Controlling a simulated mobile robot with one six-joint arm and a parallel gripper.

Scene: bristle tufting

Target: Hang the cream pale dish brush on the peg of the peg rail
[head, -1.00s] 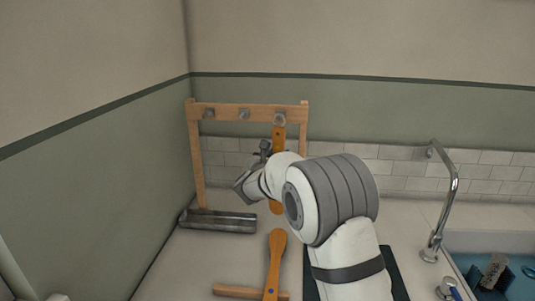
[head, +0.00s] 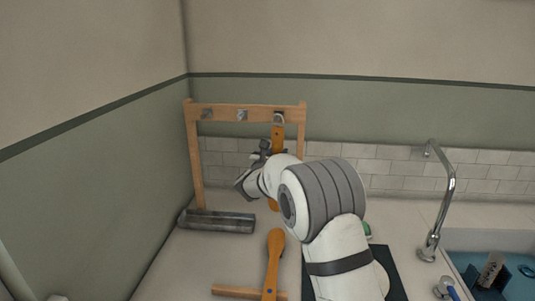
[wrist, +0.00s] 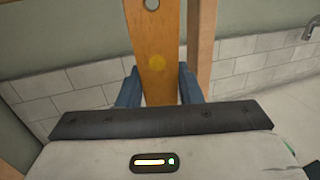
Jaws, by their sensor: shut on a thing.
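My gripper (head: 264,153) is shut on the orange-brown wooden handle (head: 277,137) of a brush. In the wrist view, blue fingers (wrist: 158,88) stand on both sides of this handle (wrist: 158,35), which has a hole near its top and a pale yellow dot. The handle is upright. Its bristle end is hidden, so I cannot see cream bristles. The wooden peg rail (head: 222,107) has three grey pegs. The handle's top is at the right peg (head: 279,118); I cannot tell whether the peg passes through the hole.
A grey metal tray (head: 217,221) stands at the rail's left foot. A dark mat (head: 392,272) lies under my arm. The faucet (head: 440,205) and sink are right.

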